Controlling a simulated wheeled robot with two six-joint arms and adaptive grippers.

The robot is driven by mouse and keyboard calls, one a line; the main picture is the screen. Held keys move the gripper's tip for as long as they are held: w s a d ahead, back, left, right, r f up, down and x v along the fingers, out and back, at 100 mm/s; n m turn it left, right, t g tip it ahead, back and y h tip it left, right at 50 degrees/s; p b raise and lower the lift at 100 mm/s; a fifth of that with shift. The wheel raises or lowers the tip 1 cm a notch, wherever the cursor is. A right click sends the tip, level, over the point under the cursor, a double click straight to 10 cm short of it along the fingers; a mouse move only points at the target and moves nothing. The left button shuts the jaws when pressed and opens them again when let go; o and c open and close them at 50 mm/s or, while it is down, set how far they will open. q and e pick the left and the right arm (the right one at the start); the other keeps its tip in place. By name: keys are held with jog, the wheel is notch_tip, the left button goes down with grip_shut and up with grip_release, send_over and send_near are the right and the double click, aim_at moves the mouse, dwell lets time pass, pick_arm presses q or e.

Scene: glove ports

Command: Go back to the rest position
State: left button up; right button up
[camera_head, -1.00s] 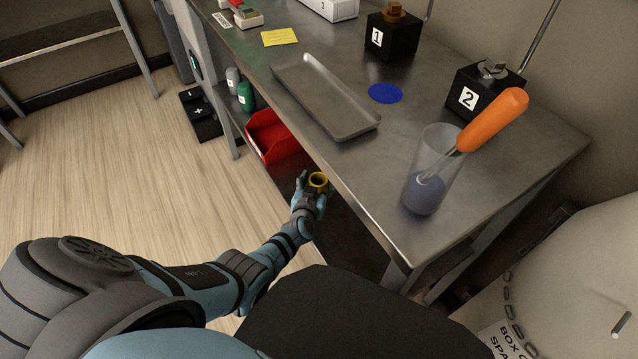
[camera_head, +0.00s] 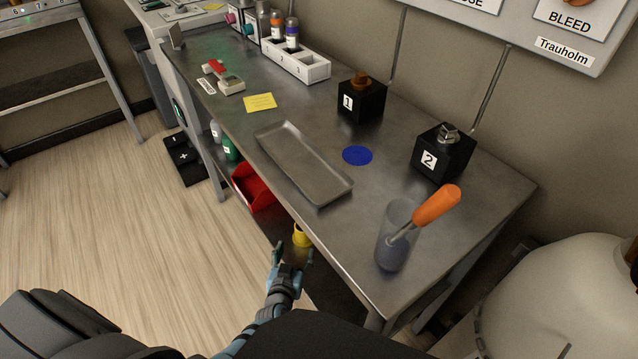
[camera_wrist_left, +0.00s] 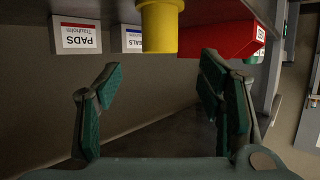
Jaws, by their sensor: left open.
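My left gripper (camera_head: 290,257) is beside the front edge of the workbench, low down near the lower shelf. Its fingers are spread and empty. A yellow cylindrical thing (camera_head: 301,235) stands just beyond the fingertips, partly hidden by the bench edge. In the left wrist view my left gripper (camera_wrist_left: 162,75) shows two dark green fingers wide apart, with the yellow thing (camera_wrist_left: 160,25) ahead of them and clear of both. My right gripper is not in view.
The steel bench (camera_head: 330,240) overhangs the lower shelf, where a red bin (camera_head: 253,190) sits. On top are a tray (camera_head: 305,165), black blocks 1 (camera_head: 362,100) and 2 (camera_head: 443,155), and a clear beaker (camera_head: 393,245) with an orange-handled tool. Open floor (camera_head: 90,220) lies left.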

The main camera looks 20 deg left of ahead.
pick_arm(q)
jog(key=s+d+f+m+g+h+p, duration=0.1)
jog(key=s+f+g+h+p, duration=0.3)
jog(key=s, duration=0.6)
jog(key=s+d+f+m+g+y+p, duration=0.1)
jog(key=s+f+m+g+p, duration=0.1)
jog(key=s+f, duration=0.55)
jog(key=s+a+g+p, duration=0.1)
jog(key=s+g, duration=0.2)
jog(key=s, duration=0.8)
jog(key=s+a+f+g+p, duration=0.1)
jog(key=s+g, duration=0.2)
jog(key=s, duration=0.8)
jog(key=shift+s+p, duration=0.25)
jog(key=shift+p, duration=0.1)
